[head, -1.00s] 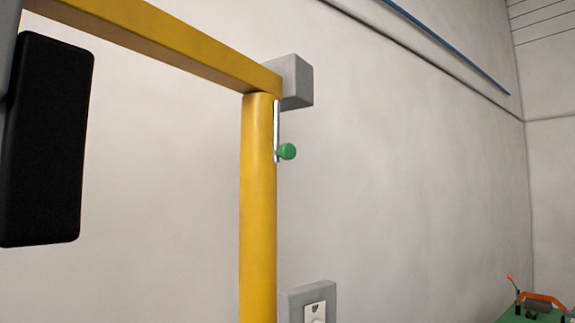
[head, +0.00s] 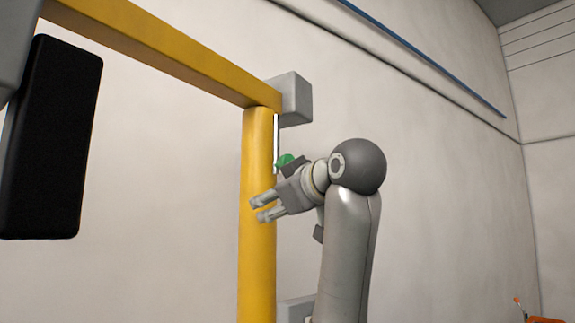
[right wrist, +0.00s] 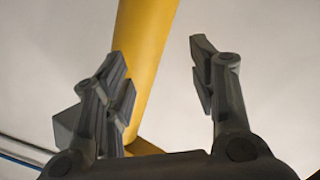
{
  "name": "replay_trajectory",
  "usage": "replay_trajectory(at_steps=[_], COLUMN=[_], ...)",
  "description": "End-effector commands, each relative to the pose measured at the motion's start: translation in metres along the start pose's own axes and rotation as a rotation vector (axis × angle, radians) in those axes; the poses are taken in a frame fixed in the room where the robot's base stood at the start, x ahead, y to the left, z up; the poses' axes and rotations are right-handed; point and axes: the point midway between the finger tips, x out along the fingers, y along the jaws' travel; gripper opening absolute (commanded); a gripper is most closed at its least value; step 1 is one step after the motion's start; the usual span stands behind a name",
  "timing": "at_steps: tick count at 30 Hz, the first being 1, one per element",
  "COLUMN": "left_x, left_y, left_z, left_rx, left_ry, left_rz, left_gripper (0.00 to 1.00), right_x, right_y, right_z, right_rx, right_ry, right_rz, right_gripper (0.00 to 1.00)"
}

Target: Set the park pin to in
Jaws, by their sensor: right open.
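A green knob (head: 285,160) sits beside a thin pale strip (head: 276,140) on the right side of the yellow post (head: 257,165). It is partly hidden behind my right wrist, and I cannot tell whether it is the park pin or how it is set. My right gripper (head: 258,208) is open and empty, pointing left in front of the post, below the knob. In the right wrist view its spread fingers (right wrist: 160,55) have the yellow post (right wrist: 147,40) behind them; the knob does not show there. My left gripper is out of view.
A yellow beam (head: 165,50) runs from the post to the upper left, with a grey block (head: 291,98) at its end. A grey box (head: 296,310) is mostly hidden by my arm. Orange parts (head: 545,320) show at lower right.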

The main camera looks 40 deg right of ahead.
Motion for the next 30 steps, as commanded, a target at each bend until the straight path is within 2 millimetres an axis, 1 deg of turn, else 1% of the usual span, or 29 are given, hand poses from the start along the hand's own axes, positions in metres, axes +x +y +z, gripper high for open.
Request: replay_trajectory(at_steps=[1, 3, 6, 9, 12, 14, 17, 24, 30], left_x=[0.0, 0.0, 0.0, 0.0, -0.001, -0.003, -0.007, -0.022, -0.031], left_y=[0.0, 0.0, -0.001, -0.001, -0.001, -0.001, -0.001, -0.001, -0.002], left_z=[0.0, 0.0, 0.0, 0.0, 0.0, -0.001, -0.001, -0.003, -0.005], left_rx=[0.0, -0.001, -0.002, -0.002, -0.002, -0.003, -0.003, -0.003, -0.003], left_ry=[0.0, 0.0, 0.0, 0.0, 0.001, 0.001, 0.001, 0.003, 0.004], left_rz=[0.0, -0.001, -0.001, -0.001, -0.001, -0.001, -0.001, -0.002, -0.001], left_gripper=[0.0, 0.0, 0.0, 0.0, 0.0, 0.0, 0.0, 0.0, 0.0], right_x=[-0.018, -0.038, -0.061, -0.075, -0.08, -0.077, -0.064, -0.018, 0.012], right_y=[0.018, 0.036, 0.056, 0.068, 0.073, 0.074, 0.075, 0.077, 0.079], right_z=[-0.011, -0.022, -0.033, -0.039, -0.042, -0.043, -0.045, -0.051, -0.053], right_rx=[0.01, 0.02, 0.028, 0.034, 0.037, 0.037, 0.036, 0.037, 0.038], right_ry=[0.026, 0.053, 0.083, 0.101, 0.109, 0.109, 0.107, 0.107, 0.109], right_rz=[0.016, 0.028, 0.042, 0.049, 0.052, 0.051, 0.05, 0.049, 0.05], right_gripper=[0.53, 0.53, 0.53, 0.53, 0.53, 0.53, 0.53, 0.53, 0.53])
